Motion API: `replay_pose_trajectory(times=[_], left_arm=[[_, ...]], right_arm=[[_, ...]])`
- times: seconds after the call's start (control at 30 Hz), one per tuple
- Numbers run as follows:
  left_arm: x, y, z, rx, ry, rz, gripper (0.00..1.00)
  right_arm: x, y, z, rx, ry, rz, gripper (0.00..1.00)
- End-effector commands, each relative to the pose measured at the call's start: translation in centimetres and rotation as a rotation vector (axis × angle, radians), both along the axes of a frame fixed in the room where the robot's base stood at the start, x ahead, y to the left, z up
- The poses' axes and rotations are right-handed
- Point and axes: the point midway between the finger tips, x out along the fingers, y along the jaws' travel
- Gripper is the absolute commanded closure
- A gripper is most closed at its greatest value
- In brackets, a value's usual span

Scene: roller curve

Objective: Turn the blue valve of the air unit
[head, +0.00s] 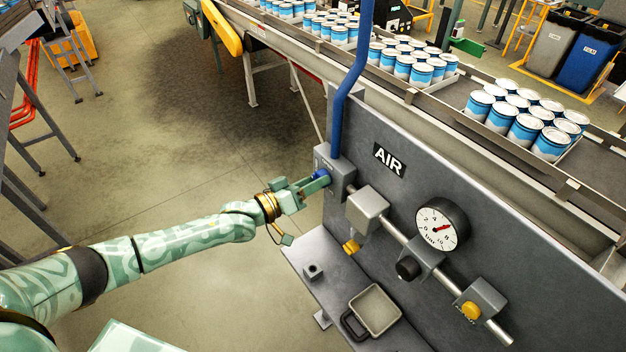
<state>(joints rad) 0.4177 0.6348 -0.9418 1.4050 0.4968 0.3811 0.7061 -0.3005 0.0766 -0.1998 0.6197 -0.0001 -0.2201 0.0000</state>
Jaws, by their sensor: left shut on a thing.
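The air unit's grey panel (385,215) carries a plate lettered AIR (389,160). The blue valve (322,175) sits on a grey block at the panel's left end, below a blue pipe (347,95). My left gripper (318,183) reaches in from the left and is shut on the blue valve. Its fingers hide part of the valve, so its exact angle is hard to tell. My right gripper is not in view.
A pressure gauge (441,224), a black knob (407,268) and a yellow knob (470,310) lie along the pipe to the right. A tray (374,310) sits on the shelf below. Behind runs a conveyor with cans (527,128).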

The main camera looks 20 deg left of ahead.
Motion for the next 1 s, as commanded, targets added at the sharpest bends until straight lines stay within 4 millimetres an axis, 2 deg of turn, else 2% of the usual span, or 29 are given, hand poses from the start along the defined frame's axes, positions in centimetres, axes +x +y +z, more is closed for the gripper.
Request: replay_pose_trajectory(times=[0.6,1.0], left_arm=[[0.05,0.09,-0.10,-0.456,0.356,0.000,0.84],[0.03,0.07,-0.18,-0.666,0.520,0.001,0.84]], right_arm=[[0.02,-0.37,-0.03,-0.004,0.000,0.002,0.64],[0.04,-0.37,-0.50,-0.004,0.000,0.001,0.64]])
